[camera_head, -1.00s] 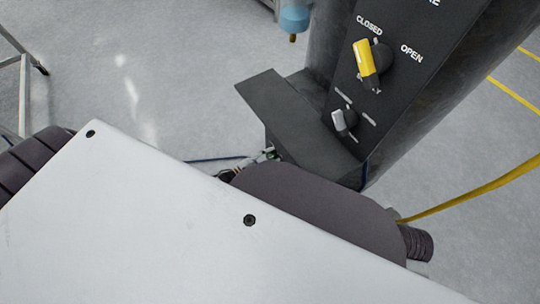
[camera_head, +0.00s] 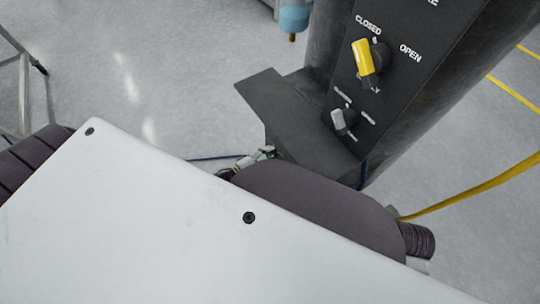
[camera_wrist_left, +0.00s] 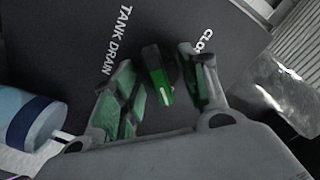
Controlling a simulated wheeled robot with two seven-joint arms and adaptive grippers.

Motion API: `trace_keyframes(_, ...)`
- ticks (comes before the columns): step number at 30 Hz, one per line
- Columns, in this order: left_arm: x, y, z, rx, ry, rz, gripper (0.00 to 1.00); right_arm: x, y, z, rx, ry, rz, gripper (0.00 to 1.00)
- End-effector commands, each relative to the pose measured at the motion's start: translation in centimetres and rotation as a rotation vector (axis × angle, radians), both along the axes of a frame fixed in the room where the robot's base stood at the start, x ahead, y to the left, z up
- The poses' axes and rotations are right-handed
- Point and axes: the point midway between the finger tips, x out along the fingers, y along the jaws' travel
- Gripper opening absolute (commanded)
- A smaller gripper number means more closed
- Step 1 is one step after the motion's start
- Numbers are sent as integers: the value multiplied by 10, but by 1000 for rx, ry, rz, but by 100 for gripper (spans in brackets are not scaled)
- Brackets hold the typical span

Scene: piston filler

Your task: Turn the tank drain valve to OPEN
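The tank drain valve has a green handle (camera_wrist_left: 158,76) on a dark panel marked TANK DRAIN, in the left wrist view. The word CLOSED is partly covered at the upper right; no OPEN label for this valve shows there. The handle runs roughly up and down in the picture; I cannot tell its setting. My left gripper (camera_wrist_left: 156,84) is open, its green-padded fingers on either side of the handle, with gaps visible. In the head view, my arm hides most of the gripper and this valve does not show. My right gripper is not in view.
A dark panel (camera_head: 420,85) carries a yellow knob (camera_head: 363,57) near CLOSED, with OPEN to its right, and a smaller grey knob (camera_head: 339,119) below. A dark box (camera_head: 285,110) juts out left. A blue-ended cylinder (camera_wrist_left: 38,122) stands close to the left finger.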

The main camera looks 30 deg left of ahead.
Motion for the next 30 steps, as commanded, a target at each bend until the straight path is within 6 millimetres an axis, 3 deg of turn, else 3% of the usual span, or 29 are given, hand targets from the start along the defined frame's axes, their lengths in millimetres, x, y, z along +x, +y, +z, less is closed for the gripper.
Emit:
trace_keyframes(17,-4,3,0,-2,-1,0,55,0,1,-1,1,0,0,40)
trace_keyframes(30,-42,24,0,0,1,-1,55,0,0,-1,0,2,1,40)
